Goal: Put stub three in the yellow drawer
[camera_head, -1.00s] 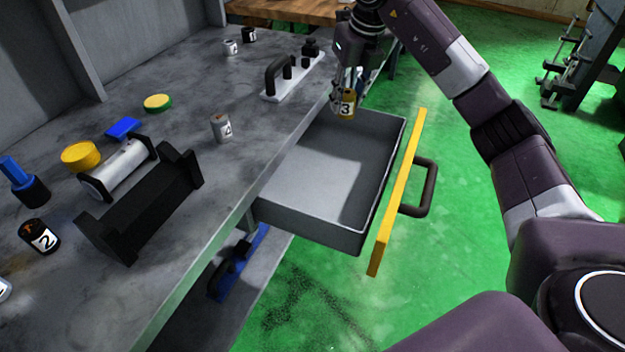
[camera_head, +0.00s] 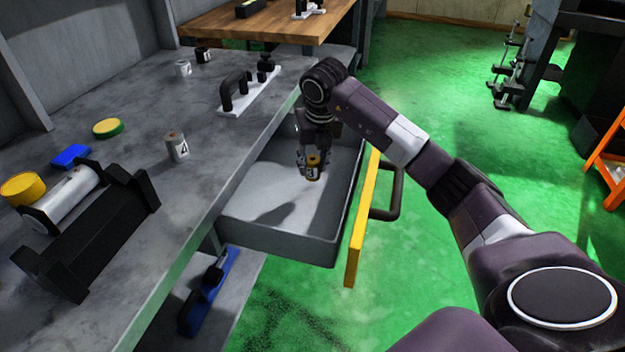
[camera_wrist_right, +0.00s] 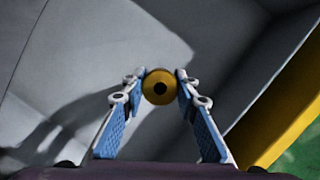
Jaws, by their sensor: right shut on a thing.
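Stub three (camera_head: 313,171), a small yellow and dark cylinder with a white label, is held upright in my right gripper (camera_head: 311,165). In the right wrist view its round yellow end (camera_wrist_right: 160,87) sits between the two blue-padded fingers of the right gripper (camera_wrist_right: 160,90). The open drawer with the yellow front (camera_head: 362,222) extends from the workbench. The stub and gripper are over the inside of the drawer, toward its far part; the exact height above the floor is hard to tell. The drawer floor (camera_head: 265,195) looks empty. My left gripper is not in view.
Stub four (camera_head: 177,147) stands on the workbench (camera_head: 130,205) left of the drawer. A white-based fixture (camera_head: 250,97) is behind it. A black cradle with a metal cylinder (camera_head: 70,195) stands at left. A blue-based fixture (camera_head: 210,290) lies below.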

